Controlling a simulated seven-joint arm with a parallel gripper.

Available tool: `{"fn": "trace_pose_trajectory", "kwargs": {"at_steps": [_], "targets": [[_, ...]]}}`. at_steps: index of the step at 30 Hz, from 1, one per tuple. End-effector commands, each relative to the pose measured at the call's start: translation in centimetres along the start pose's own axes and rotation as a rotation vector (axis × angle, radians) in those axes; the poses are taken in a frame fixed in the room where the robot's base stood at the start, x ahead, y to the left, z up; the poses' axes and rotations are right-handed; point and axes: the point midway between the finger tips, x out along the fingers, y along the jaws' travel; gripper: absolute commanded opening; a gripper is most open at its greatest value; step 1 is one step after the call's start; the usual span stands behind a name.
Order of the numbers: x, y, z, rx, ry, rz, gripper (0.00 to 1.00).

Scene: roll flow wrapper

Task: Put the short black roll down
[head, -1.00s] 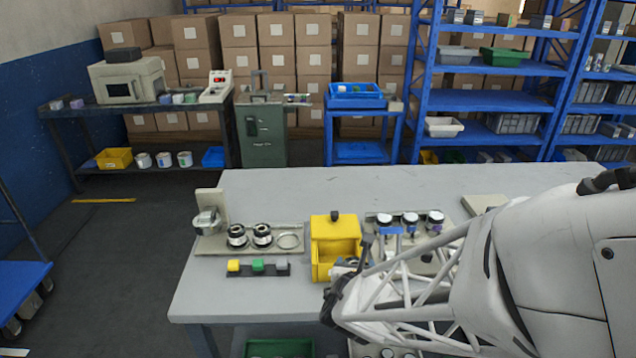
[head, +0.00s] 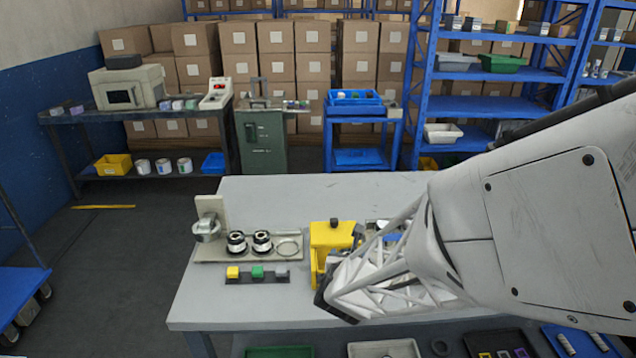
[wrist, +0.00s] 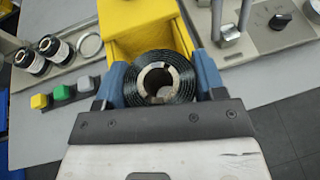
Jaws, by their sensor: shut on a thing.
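The short black roll (wrist: 178,76), a ring of dark film around a pale hollow core, sits between the blue fingers of my gripper (wrist: 161,84) in the wrist view. My gripper is shut on it. The roll overlaps the near end of the yellow open-topped box (wrist: 122,18); I cannot tell how high it is or whether it touches the box. In the head view the yellow box (head: 320,240) stands near the table's middle, partly behind my arm, and the roll and fingers cannot be made out.
Two black-and-white rolls (head: 250,243) and an empty ring (head: 288,247) are on a plate to the left. A strip of yellow, green and grey buttons (head: 257,273) lies before it. A dial panel (wrist: 278,22) is at the right in the wrist view. The left table corner is clear.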

Motion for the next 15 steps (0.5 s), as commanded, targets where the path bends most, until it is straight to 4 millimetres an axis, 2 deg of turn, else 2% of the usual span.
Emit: {"fn": "trace_pose_trajectory", "kwargs": {"at_steps": [15], "targets": [[6.7, 2.3, 2.0, 0.0, 0.001, 0.0, 0.35]]}}
